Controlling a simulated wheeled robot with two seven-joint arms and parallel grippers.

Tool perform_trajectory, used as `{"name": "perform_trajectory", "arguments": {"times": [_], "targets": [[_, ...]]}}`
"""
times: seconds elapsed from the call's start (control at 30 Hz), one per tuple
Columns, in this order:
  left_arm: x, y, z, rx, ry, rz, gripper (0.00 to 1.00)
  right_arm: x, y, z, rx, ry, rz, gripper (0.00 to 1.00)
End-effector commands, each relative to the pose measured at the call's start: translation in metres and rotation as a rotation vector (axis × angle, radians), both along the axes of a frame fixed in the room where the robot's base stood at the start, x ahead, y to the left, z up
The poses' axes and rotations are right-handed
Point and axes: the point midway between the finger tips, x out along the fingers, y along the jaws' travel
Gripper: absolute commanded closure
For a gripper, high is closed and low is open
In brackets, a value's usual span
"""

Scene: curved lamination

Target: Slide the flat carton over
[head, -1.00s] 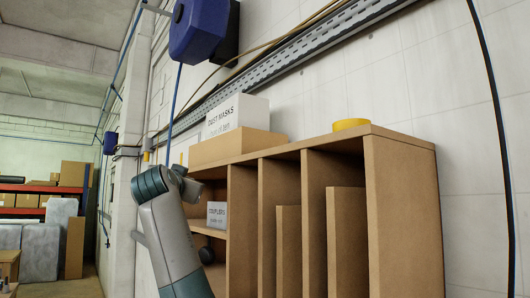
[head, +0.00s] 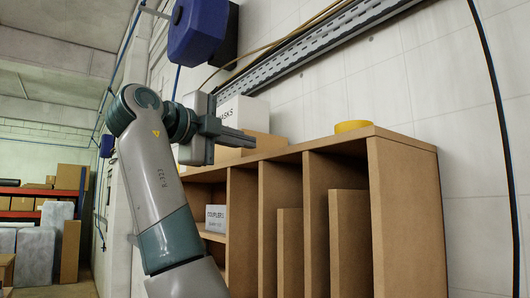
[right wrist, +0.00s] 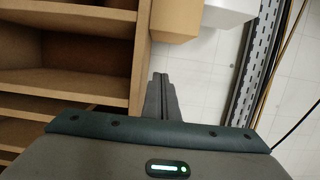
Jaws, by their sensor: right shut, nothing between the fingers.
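The flat carton (head: 262,146) is a low brown box on top of the wooden shelf unit, partly hidden behind my right gripper. A white box labelled as masks (head: 238,112) stands on it. My right gripper (head: 251,139) is shut and empty, raised to about shelf-top height in front of the carton. In the right wrist view, the shut fingers (right wrist: 161,77) point towards the carton (right wrist: 176,18), with a gap between them in the picture. The white box (right wrist: 231,8) shows beside it. My left gripper is not in view.
The shelf unit (head: 405,215) has upright dividers with brown boards in its slots. A yellow tape roll (head: 353,126) lies on its top, right of the carton. A small box labelled couplers (head: 215,218) sits on a lower shelf. A metal cable tray (head: 330,55) runs along the wall.

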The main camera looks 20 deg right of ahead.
Motion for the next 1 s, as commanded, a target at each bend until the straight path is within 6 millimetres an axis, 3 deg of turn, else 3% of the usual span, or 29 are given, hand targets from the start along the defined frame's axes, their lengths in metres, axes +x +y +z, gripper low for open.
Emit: {"name": "perform_trajectory", "arguments": {"times": [0.47, 0.67, 1.0], "targets": [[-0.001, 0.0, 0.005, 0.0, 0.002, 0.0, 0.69, 0.006, -0.007, 0.002, -0.002, 0.001, 0.002, 1.0], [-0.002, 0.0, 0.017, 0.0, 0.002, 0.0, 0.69, 0.019, -0.027, 0.003, -0.001, 0.004, 0.001, 1.0], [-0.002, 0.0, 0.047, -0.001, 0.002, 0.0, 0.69, 0.053, -0.077, 0.004, -0.002, 0.005, 0.0, 1.0]]}}
